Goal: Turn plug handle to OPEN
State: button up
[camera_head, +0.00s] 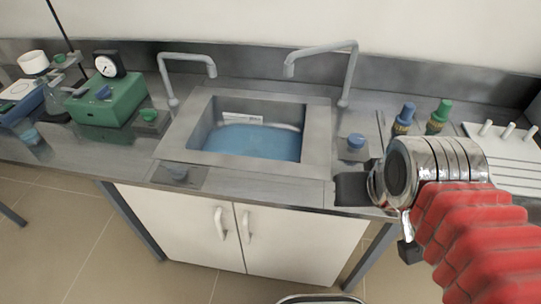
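A sink (318,130) with blue water in its basin is set in a grey metal counter. A small grey-blue knob (178,172) sits on a dark plate at the sink's front left. I cannot tell which one is the plug handle, and no OPEN mark is readable. My arm's silver wrist (438,164) is over the counter's right part, apart from these knobs.
Two grey taps (350,75) (164,75) rise behind the sink. A green box with a dial (108,100) is at the left. Blue and green-topped bottles (403,118) (439,116) and a white pegged rack (505,140) are at the right. White cabinet doors (185,225) are below.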

aim_at(177, 174)
jog(key=z, duration=0.3)
jog(key=k, duration=1.2)
jog(key=u, duration=0.65)
jog(key=i, duration=1.25)
